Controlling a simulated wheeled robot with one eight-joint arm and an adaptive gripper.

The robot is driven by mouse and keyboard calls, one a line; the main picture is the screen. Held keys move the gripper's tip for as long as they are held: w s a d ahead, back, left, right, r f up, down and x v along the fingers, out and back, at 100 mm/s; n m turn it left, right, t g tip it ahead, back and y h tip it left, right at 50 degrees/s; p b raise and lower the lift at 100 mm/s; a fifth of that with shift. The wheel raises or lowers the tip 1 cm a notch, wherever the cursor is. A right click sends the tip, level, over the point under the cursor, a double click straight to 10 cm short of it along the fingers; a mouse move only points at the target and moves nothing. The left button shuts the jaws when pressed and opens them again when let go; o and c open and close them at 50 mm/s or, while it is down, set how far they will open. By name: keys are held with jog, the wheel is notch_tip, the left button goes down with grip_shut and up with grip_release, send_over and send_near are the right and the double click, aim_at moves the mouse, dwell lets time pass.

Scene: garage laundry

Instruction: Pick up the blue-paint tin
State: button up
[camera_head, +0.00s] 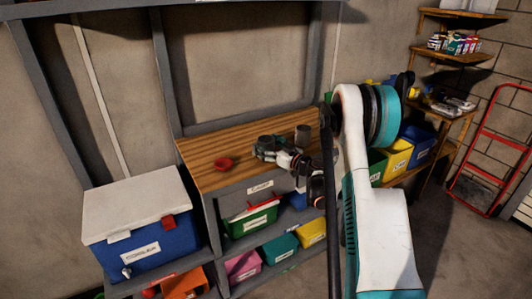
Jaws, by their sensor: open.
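My gripper (262,152) is low over the wooden bench top, close to its front edge. It is small and dark in this view, and no object shows between its fingers; it is open. A dark grey upright cylinder (302,136), perhaps a tin, stands on the bench just behind and right of my gripper. A darker rounded shape is beside my gripper and partly merges with it. No blue paint or label can be made out on either, so I cannot tell which is the blue-paint tin.
A blue cooler with a white lid (135,203) stands at left. Bins fill the shelves below. Small cans (458,44) stand on a wall shelf. My arm hides the bench's right end.

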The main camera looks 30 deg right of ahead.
jog(key=shift+w, duration=0.2)
jog(key=c, duration=1.2)
jog(key=shift+c, duration=0.2)
jog(key=shift+r, duration=0.1)
